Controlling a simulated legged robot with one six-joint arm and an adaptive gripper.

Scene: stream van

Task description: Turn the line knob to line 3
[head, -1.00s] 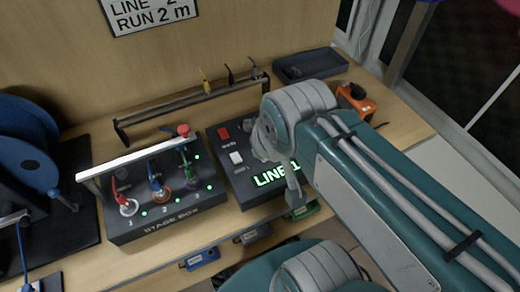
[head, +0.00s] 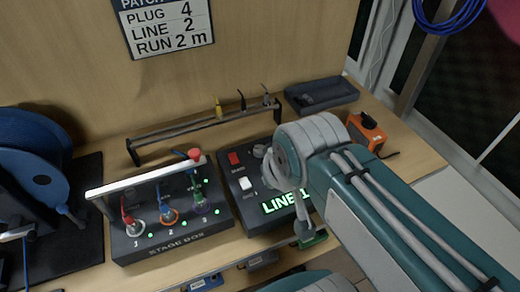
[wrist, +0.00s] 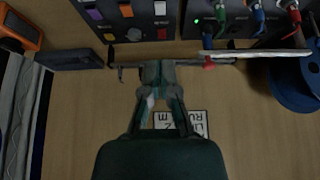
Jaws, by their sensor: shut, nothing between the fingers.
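The dark control box (head: 228,196) stands on the bench, with a lit green display (head: 286,202) that reads "LINE 1", its end partly covered by my arm. A small grey knob (head: 259,150) sits at its back edge and shows in the wrist view (wrist: 134,34). My gripper (wrist: 157,66) is shut and empty, apart from both knobs in the wrist view. In the head view my arm hides part of the box.
The stage box (head: 170,235) with coloured plugs and a pale bar stands left of the control box. A rack (head: 205,122) and dark tray (head: 320,93) lie behind. An orange device (head: 366,132) is at the right. The wall sign (head: 170,25) reads plug 4, line 2, run 2 m.

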